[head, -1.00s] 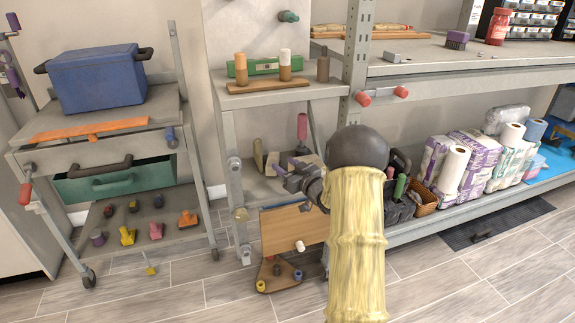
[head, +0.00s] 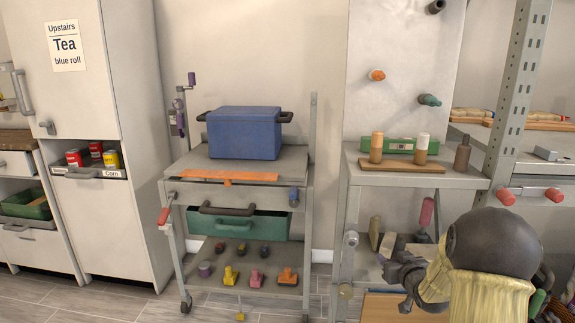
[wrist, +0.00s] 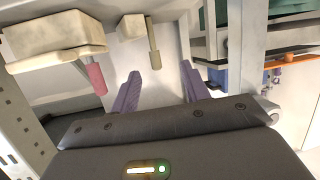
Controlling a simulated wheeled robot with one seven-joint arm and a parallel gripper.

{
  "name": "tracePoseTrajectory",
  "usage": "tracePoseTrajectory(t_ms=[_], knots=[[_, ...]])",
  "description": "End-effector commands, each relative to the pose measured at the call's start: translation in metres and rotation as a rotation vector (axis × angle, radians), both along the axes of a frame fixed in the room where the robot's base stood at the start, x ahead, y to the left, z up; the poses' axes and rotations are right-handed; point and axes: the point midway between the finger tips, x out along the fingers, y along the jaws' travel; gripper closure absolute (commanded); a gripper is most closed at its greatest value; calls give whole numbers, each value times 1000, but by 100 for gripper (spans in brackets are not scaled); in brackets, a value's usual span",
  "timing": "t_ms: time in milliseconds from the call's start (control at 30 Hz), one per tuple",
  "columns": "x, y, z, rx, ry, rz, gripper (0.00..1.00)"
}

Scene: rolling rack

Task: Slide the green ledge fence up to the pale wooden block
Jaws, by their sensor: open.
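A long green bar (head: 400,146) with a white label lies at the back of the upper shelf, behind several pegs. It is the only green fence-like piece I see, but I cannot tell if it is the ledge fence. Pale blocky pieces with handles, one olive-handled (head: 374,232), stand on the lower shelf; which one is the pale wooden block is unclear. In the wrist view, a pale block with a pink handle (wrist: 52,38) and one with an olive handle (wrist: 131,25) show beyond my fingers. My gripper (wrist: 161,90) is open and empty; it also shows near the lower shelf in the head view (head: 400,280).
A cart (head: 196,161) with a blue crate (head: 244,133), an orange strip (head: 228,175) and a green drawer (head: 240,222) stands to the left. A metal post (head: 520,80) rises at right. Grey floor shows below the cart.

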Motion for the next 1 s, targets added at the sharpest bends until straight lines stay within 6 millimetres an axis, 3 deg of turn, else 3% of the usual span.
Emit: tracePoseTrajectory(t_ms=[267,500,833,1000], knots=[[-82,59,-6,-35,367,-91,54],[-183,108,-18,-28,693,-109,54],[-302,154,-24,3,1019,-68,54],[-304,154,6,5,1029,-70,54]])
